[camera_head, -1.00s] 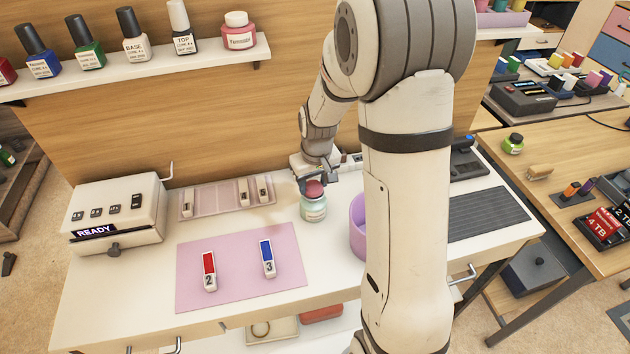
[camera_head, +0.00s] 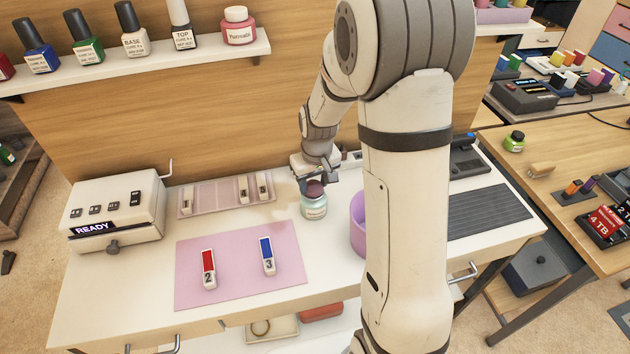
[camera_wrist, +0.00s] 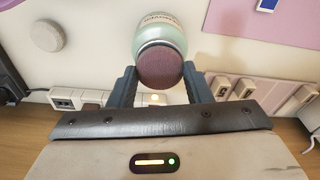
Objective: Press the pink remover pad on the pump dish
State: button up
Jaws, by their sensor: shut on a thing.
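The pump dish is a pale green, jar-shaped container (camera_head: 314,207) standing upright on the white desk behind the pink mat. It also shows in the wrist view (camera_wrist: 158,28). The round remover pad, now a dark dull pink (camera_head: 314,189), is at the top of the dish; in the wrist view the pad (camera_wrist: 160,68) covers the dish's near end. My gripper (camera_head: 317,181) is right above the dish, with its two fingers at either side of the pad. In the wrist view my gripper (camera_wrist: 160,82) is shut on the pad. Any exact contact gap is hidden.
A purple bin (camera_head: 358,225) stands close to the right of the dish. The pink mat (camera_head: 215,285) holds red and blue nail pieces. A tray (camera_head: 215,200) lies behind, left. A white machine reading READY (camera_head: 110,212) stands farther left.

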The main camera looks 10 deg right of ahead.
dwell(0.4)
jog(key=shift+r+p, duration=2.35)
jog(key=shift+r, duration=1.2)
